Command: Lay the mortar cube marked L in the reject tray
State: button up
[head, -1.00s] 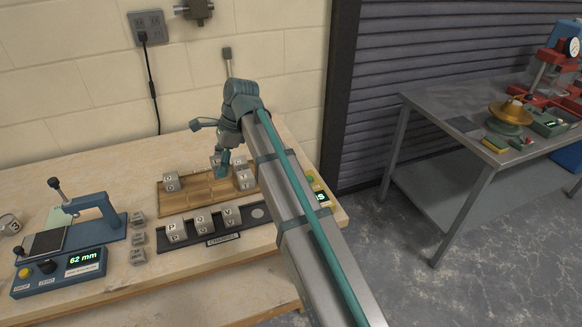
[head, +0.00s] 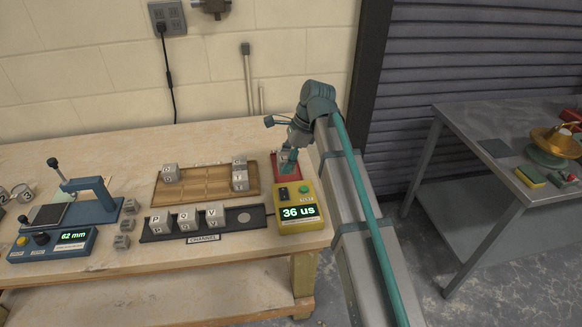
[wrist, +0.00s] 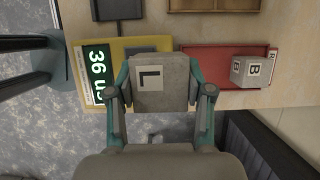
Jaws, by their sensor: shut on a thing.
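The mortar cube marked L (wrist: 160,82) is between the fingers of my gripper (wrist: 160,90) in the wrist view, its letter face towards the camera. My gripper is shut on it. The red tray (wrist: 222,60) lies just beyond, and the cube covers its left end in that view. In the head view my gripper (head: 288,162) is over the red tray (head: 277,172), behind the yellow tester; the fingers hide part of the tray. Whether the cube touches the tray cannot be told.
A cube marked B (wrist: 250,70) sits in the red tray's right part in the wrist view. The yellow tester (head: 298,207) reading 36 us stands in front of the tray. A wooden tray (head: 205,188) with several cubes and a dark rack (head: 245,217) are to the left.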

jog(key=w, duration=0.1)
jog(key=w+f, duration=0.1)
jog(key=w, duration=0.2)
jog(key=shift+w+f+p, duration=0.3)
jog(key=shift+p, duration=0.05)
jog(key=p, duration=0.1)
send_over(284, 177)
jog(key=d, duration=0.1)
notch_tip(284, 177, down, 5)
jog(key=shift+d+f, duration=0.1)
jog(key=shift+d, duration=0.05)
jog(key=shift+w+f+p, duration=0.15)
jog(key=shift+f+p, duration=0.2)
jog(key=shift+f, duration=0.6)
jog(key=shift+w+f+p, duration=0.15)
jog(key=shift+f+p, duration=0.2)
jog(key=shift+f, duration=0.6)
jog(key=shift+f, duration=0.15)
jog(key=o, duration=1.4)
jog(key=b+v, duration=0.2)
jog(key=v, duration=1)
jog(key=shift+d, duration=0.15)
